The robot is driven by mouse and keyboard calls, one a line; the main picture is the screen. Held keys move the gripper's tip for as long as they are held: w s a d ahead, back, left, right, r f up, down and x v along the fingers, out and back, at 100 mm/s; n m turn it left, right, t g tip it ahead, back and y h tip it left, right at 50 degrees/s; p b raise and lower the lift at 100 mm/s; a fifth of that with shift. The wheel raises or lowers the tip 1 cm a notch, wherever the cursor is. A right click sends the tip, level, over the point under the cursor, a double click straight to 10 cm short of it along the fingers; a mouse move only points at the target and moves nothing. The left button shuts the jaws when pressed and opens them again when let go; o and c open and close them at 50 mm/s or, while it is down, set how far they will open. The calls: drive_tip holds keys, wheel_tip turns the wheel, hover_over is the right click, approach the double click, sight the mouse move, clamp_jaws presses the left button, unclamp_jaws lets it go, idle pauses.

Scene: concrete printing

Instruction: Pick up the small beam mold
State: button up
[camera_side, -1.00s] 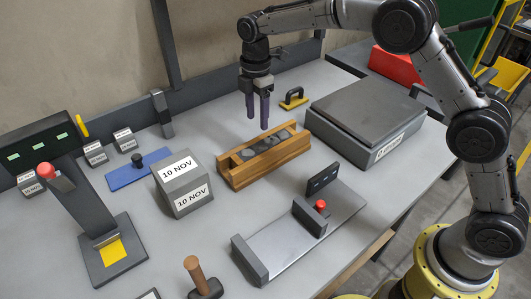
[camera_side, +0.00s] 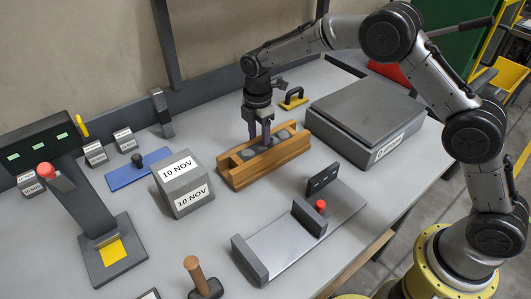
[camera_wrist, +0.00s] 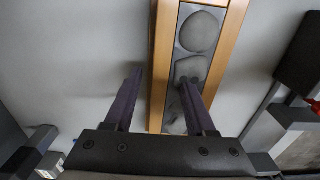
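The small beam mold is a long wooden frame (camera_side: 270,170) with grey, lumpy fill inside. It stands on the grey table in the middle of the side view. In the wrist view it runs up the picture, with its orange-brown side wall (camera_wrist: 163,60) left of the grey fill. My gripper (camera_side: 259,143) is open and points down at the mold. In the wrist view, the gripper (camera_wrist: 161,80) has one purple finger left of that wall and the other over the fill. The wall shows between the fingers. I cannot tell whether the fingertips touch the mold.
A grey cube labelled 10 NOV (camera_side: 183,183) stands close left of the mold. A large scale-like box (camera_side: 365,115) is to the right. A flat device with a red button (camera_side: 300,235) lies in front. A black-yellow handled tool (camera_side: 293,98) lies behind.

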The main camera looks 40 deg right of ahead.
clamp_jaws()
idle(1.1)
drive_tip(key=shift+w+r, duration=0.1)
drive_tip(key=shift+r, duration=0.2)
